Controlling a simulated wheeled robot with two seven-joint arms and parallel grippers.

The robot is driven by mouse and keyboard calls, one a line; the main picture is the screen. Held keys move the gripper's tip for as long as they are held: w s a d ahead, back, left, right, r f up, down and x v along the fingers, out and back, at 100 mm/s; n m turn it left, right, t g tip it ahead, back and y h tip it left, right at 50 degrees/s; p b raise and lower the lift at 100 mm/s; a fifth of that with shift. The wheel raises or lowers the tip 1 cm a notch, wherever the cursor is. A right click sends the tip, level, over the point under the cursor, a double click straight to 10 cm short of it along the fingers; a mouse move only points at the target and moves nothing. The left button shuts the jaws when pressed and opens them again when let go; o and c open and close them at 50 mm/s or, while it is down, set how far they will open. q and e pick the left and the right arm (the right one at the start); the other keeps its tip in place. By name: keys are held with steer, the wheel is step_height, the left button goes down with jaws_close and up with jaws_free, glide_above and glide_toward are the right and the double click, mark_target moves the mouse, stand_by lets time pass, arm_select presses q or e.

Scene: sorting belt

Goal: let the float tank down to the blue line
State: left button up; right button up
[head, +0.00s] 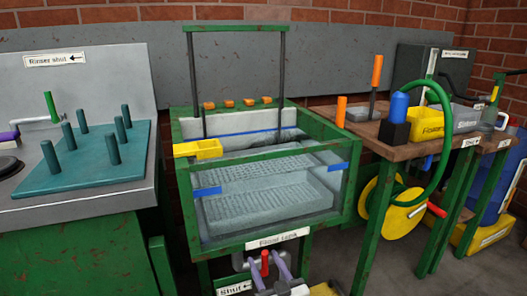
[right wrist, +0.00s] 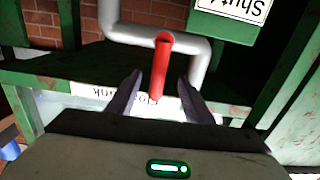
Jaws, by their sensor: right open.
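The float tank (head: 262,243) is a clear-fronted tank in a green frame with a "Float tank" label. Blue line marks show on its front left (head: 207,191), right side and back wall. A pale perforated basket shows inside; I cannot clearly make out the water level. Below the tank, a grey pipe (right wrist: 198,65) carries a red valve lever (right wrist: 161,65), also in the head view (head: 264,262). The lever stands across the pipe. My right gripper (right wrist: 158,77) is open, its fingers on either side of the lever; I cannot tell whether they touch it. My left gripper is not in view.
A "Shut" sign (head: 234,288) is left of the valve. A yellow float piece (head: 198,148) sits at the tank's left rim. A rinse bench (head: 100,190) with teal pegs is at left. A wooden table (head: 385,136) with a yellow bin (head: 428,123) and green hose is at right.

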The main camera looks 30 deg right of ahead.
steer(key=shift+s+r, duration=0.1)
steer(key=shift+s, duration=0.2)
steer(key=p+v, duration=0.2)
steer(key=v, duration=0.2)
steer(key=shift+s+r, duration=0.1)
steer(key=p+v, duration=0.1)
steer(key=v, duration=0.2)
steer(key=shift+s+p, duration=0.1)
steer(key=shift+p, duration=0.2)
